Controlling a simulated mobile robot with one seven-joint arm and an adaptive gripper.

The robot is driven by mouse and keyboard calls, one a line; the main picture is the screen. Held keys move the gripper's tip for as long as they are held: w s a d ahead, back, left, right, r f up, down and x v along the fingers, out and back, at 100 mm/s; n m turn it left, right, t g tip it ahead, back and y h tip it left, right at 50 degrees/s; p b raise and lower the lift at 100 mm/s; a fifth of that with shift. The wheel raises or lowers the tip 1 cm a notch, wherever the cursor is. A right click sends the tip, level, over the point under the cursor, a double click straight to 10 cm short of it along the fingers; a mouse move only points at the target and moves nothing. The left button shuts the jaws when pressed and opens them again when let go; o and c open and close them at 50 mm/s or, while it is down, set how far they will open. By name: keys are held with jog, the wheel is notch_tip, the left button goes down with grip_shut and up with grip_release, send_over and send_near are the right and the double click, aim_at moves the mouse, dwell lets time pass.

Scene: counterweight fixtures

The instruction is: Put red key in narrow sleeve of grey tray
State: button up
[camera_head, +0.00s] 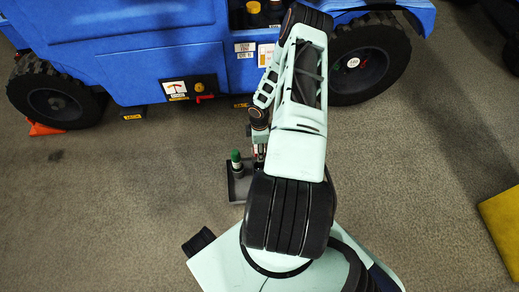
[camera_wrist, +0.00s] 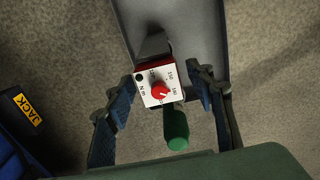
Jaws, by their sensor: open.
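In the wrist view, a red-sided block with a white dial face and red knob (camera_wrist: 160,91) appears to be the red key. It is over or on the grey tray (camera_wrist: 188,25), which also shows in the head view (camera_head: 238,196). My gripper (camera_wrist: 162,76) is open, with one finger on each side of the block and a gap visible on the left. In the head view my gripper (camera_head: 259,143) is above the tray. A dark shape lies behind the block; I cannot tell whether it is the narrow sleeve. The block hides what is below it.
A blue vehicle (camera_head: 150,50) with black wheels stands beyond. A yellow object (camera_head: 503,225) is at the right.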

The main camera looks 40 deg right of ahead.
notch_tip(320, 180, up, 12)
jog(key=p, duration=0.3)
jog(key=shift+f+p, duration=0.2)
jog(key=shift+p, duration=0.15)
